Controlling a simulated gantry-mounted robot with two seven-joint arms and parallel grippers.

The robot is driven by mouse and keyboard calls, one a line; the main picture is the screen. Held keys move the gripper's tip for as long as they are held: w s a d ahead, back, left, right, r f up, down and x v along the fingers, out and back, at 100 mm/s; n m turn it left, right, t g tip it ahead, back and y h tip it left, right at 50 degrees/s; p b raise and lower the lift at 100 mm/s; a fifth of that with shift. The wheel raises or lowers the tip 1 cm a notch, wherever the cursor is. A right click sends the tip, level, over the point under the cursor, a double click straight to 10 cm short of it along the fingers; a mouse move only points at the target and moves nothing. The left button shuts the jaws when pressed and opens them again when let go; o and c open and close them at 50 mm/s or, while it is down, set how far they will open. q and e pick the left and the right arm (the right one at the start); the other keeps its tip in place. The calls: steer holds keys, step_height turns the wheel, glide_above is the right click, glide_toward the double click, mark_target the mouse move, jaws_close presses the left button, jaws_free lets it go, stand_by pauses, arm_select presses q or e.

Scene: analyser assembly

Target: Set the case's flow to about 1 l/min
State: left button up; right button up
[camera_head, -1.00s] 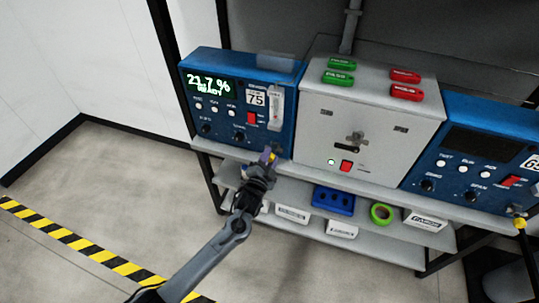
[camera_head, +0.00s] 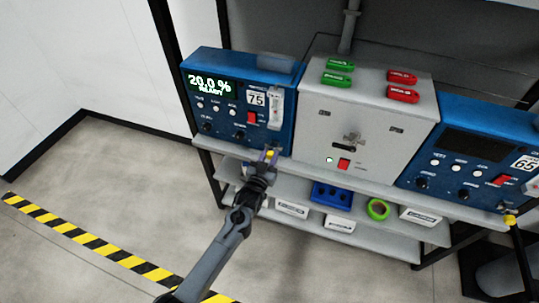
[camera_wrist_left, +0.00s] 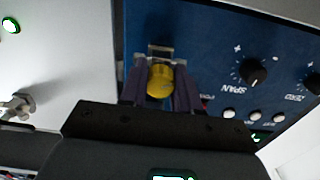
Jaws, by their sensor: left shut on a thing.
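A blue analyser case (camera_head: 222,127) labelled 75 stands at the left of the shelf. Its display (camera_head: 211,86) reads 20.0 % READY. A clear upright flow tube (camera_head: 275,105) is at its right edge; its float is too small to read. My left gripper (camera_head: 268,157) is at the case's lower right corner. In the left wrist view its two fingers (camera_wrist_left: 160,88) are shut on a yellow knob (camera_wrist_left: 160,80), one on each side. The knob also shows as a small yellow spot in the head view (camera_head: 270,154). My right gripper is not in view.
A grey box (camera_head: 358,125) with a latch, a red switch and green and red tags stands beside the case. A second blue case (camera_head: 475,150) labelled 65 is further right. The floor at left is clear.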

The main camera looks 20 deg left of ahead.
arm_select(q)
steer(key=shift+n, duration=1.1)
steer(key=o, duration=1.1)
steer(key=shift+c, duration=0.2)
steer(key=shift+s+p, duration=0.45)
steer(key=s+p, duration=0.2)
steer(key=s, duration=0.8)
steer(key=shift+d, duration=0.15)
